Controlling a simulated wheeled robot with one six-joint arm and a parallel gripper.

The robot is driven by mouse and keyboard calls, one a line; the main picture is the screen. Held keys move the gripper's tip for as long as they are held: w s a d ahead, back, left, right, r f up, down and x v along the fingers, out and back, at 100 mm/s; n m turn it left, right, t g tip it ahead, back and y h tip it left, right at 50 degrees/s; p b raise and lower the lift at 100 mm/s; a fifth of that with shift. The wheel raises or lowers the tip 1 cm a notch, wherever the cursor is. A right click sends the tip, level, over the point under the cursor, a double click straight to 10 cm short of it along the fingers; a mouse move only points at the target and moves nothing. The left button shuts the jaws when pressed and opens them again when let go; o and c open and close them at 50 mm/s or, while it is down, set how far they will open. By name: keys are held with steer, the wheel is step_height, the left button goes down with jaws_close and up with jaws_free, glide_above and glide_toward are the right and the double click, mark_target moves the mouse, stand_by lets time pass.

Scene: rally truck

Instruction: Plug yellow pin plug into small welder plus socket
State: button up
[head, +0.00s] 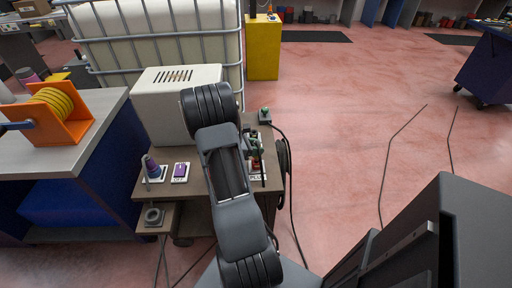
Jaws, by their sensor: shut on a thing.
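My dark grey arm reaches up the middle of the head view and covers part of the brown bench (196,207). My gripper is hidden behind it, so its fingers and anything between them do not show. I cannot make out a yellow pin plug. A cream box with dark vent slots (160,100), possibly the small welder, stands on the bench. A small labelled plate (258,177) shows just right of my arm, with small red and green-grey parts above it. It may carry the plus socket, but its opening is not clear.
A purple-topped fitting (152,168) and a purple switch plate (180,172) sit at the bench's left. An orange reel holder (58,115) stands on the left counter. The pink floor to the right is mostly clear.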

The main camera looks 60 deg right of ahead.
steer(key=shift+f+b, duration=1.25)
steer(key=shift+f, duration=0.55)
steer(key=o, duration=1)
steer(key=shift+w+a+r, duration=0.1)
steer(key=p+v, duration=0.1)
steer(key=v, duration=1.2)
steer(key=shift+w+a+r+p, duration=0.1)
steer(key=shift+w+a+p, duration=0.1)
steer(key=shift+p, duration=0.15)
